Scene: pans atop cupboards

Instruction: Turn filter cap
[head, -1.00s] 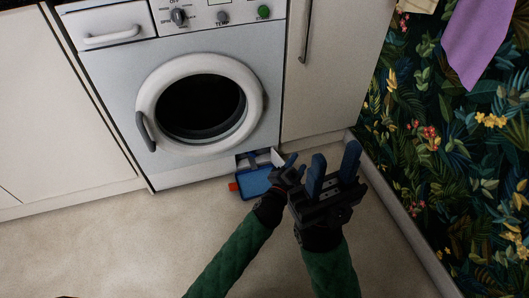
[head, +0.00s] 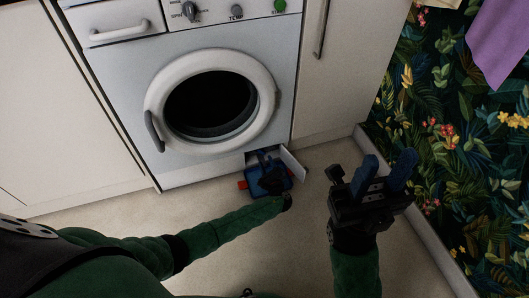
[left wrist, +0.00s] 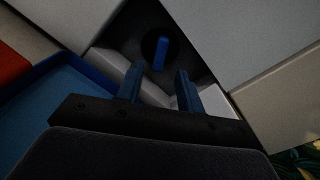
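The filter cap is a dark round piece with an upright blue grip (left wrist: 160,53), set inside the dark opening at the washing machine's lower right corner. In the left wrist view my left gripper (left wrist: 161,88) has its two blue fingers apart, with nothing between them. The blue grip lies beyond the fingertips, roughly centred between them and apart from them. In the head view my left gripper (head: 266,160) is at the opening and hides the cap. My right gripper (head: 385,170) is open and empty, to the right, above the floor.
The washing machine (head: 120,75) stands between white cupboards. A white flap (head: 294,163) stands open at the opening's right. The patterned wall (head: 440,150) is at right.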

